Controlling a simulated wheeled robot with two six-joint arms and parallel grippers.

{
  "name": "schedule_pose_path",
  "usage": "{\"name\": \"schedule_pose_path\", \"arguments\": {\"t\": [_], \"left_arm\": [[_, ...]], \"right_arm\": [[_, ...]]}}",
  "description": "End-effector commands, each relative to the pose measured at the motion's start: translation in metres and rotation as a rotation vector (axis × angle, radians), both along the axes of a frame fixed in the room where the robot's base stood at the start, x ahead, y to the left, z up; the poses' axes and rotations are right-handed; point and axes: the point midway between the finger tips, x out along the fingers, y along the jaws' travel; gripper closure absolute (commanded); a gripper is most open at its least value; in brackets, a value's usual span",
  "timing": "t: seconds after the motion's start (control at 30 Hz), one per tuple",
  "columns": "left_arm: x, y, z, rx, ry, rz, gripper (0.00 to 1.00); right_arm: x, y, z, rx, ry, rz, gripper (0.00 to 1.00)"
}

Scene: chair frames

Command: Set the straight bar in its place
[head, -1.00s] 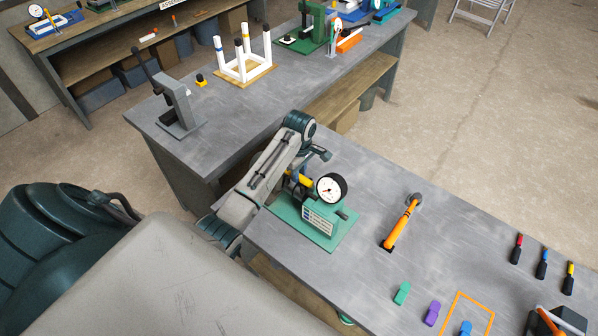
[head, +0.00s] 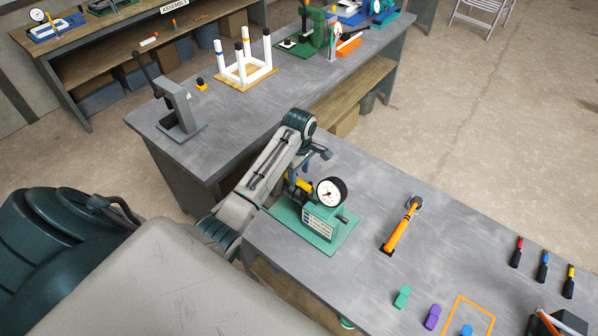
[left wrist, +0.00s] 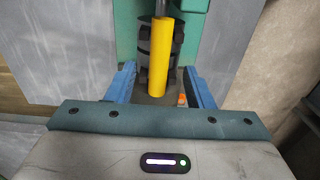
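A yellow cylindrical bar (left wrist: 162,55) stands out in front of a dark rod on the green gauge device in the left wrist view. In the head view the yellow bar (head: 299,184) shows partly behind my arm. I cannot tell whether it is the task's straight bar. My left gripper (left wrist: 162,92) is open, with its blue fingers apart on either side of the bar's lower end and gaps between. The green gauge device (head: 318,222) stands on the near bench. A white frame (head: 246,72) with upright posts stands on the far bench. My right gripper is not in view.
An orange-handled tool (head: 402,227) lies right of the gauge device. Small coloured blocks (head: 432,317), an orange outline (head: 483,306) and several screwdrivers (head: 542,266) are further right. A grey lever press (head: 178,108) stands on the far bench. The near bench's middle is mostly clear.

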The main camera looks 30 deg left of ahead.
Motion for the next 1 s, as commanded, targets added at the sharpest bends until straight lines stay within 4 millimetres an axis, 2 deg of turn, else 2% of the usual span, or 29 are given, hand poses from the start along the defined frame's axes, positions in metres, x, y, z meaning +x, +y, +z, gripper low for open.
{"name": "schedule_pose_path", "arguments": {"t": [0.07, 0.13, 0.17, 0.47, 1.0], "left_arm": [[0.0, 0.0, 0.0, 0.0, 0.0, 0.0, 0.53], [0.0, 0.0, -0.001, 0.0, 0.001, 0.0, 0.39], [0.0, 0.0, -0.001, 0.0, 0.001, 0.0, 0.38], [0.0, 0.0, 0.002, 0.0, 0.0, 0.0, 0.38], [0.0, 0.0, 0.055, 0.0, -0.001, -0.001, 0.38]], "right_arm": [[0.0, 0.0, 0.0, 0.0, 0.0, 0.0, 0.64], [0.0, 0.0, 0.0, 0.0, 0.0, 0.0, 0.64], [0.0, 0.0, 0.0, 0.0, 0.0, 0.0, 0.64], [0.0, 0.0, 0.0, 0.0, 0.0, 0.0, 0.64], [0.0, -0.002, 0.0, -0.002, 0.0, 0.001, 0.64]]}}
